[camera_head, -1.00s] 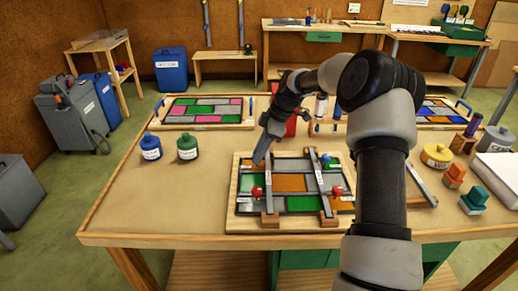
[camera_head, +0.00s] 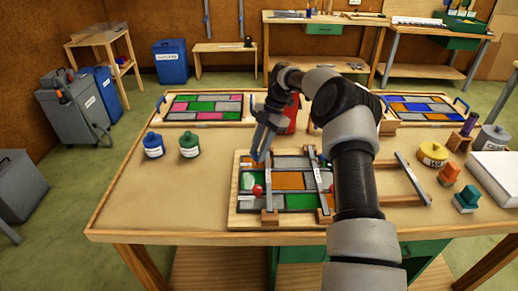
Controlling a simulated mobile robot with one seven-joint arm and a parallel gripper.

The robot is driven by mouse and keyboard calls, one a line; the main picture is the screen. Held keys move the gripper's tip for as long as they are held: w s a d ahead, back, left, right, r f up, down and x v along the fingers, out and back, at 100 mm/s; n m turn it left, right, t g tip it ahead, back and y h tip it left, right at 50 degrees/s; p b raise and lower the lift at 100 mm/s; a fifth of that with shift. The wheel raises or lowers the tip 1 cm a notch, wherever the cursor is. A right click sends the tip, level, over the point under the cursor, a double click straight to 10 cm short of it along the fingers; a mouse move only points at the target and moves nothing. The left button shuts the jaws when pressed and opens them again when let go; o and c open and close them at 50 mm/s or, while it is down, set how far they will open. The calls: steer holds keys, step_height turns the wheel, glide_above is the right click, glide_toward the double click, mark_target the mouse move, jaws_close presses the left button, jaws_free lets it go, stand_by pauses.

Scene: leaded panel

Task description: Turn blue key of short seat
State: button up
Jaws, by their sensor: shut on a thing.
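The leaded panel (camera_head: 288,203) lies in a wooden frame on the table, with coloured panes. Two grey bars cross it, a left bar (camera_head: 268,185) and a right bar (camera_head: 316,182). A red key (camera_head: 257,190) shows beside the left bar's near half. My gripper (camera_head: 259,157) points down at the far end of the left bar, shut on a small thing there. The fingers cover it; by its place it seems to be that bar's blue key. My arm hides the right bar's red key.
A blue jar (camera_head: 153,145) and a green jar (camera_head: 189,146) stand left of the panel. Finished-looking panels (camera_head: 205,108) lie at the back left and back right. A wooden frame piece (camera_head: 412,178), a yellow pot (camera_head: 433,154) and a white block (camera_head: 497,175) are right. The front left tabletop is clear.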

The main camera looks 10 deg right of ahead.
steer(key=shift+f, duration=0.1)
stand_by(0.3)
steer(key=o, duration=1)
steer(key=p+v, duration=0.2)
steer(key=v, duration=1)
steer(key=shift+a, duration=0.1)
